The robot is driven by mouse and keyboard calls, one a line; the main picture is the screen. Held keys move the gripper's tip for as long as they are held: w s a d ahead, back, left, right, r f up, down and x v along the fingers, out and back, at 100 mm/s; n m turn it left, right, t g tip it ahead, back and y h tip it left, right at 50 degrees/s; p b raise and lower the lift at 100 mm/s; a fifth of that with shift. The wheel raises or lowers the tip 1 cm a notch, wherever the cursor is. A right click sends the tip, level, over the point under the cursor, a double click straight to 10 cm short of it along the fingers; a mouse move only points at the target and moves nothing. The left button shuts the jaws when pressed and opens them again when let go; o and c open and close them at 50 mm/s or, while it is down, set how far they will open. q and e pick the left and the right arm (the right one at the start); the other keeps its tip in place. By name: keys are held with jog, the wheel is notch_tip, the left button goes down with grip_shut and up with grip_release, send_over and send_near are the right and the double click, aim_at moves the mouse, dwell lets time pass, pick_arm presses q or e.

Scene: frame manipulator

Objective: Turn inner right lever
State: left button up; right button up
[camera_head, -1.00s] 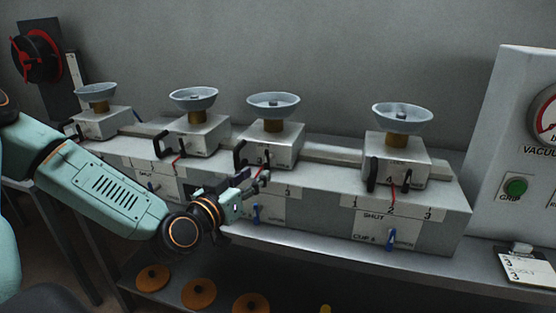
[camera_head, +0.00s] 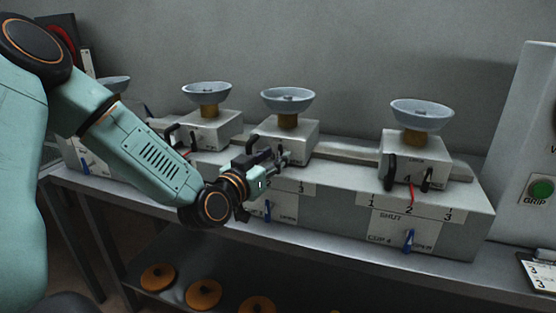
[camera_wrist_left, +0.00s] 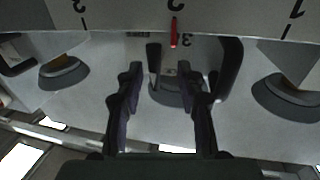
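The third unit from the left, a light metal block (camera_head: 298,133) with a grey suction cup (camera_head: 287,97), is partly hidden by my left gripper. Its blue lever (camera_head: 267,211) hangs on the front panel below, close to the gripper. My left gripper (camera_head: 284,159) is at the block's front, fingers apart. In the left wrist view the open gripper (camera_wrist_left: 163,112) has its dark fingers apart, with the upside-down block numbered 3 (camera_wrist_left: 190,50) beyond them. Black handles (camera_wrist_left: 231,67) and a red pointer (camera_wrist_left: 174,32) show there. I cannot tell any contact. My right gripper is not in view.
The far-right unit has its own block (camera_head: 408,153) and blue lever (camera_head: 409,240). Another cup (camera_head: 207,93) stands left of the gripper. Orange discs (camera_head: 203,294) lie on the shelf below. A panel with a green button (camera_head: 541,189) stands at the right.

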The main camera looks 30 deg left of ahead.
pick_arm(q)
jog(key=shift+w+d+r, duration=0.1)
jog(key=shift+w+d, duration=0.15)
jog(key=shift+w, duration=0.3)
jog(key=shift+w+d, duration=0.25)
jog(key=shift+w, duration=0.25)
jog(key=shift+w+a, duration=0.25)
jog(key=shift+s+a, duration=0.1)
jog(key=shift+a, duration=0.05)
jog(key=shift+d, duration=0.3)
jog(key=c, duration=0.3)
jog(key=shift+a, duration=0.1)
grip_shut()
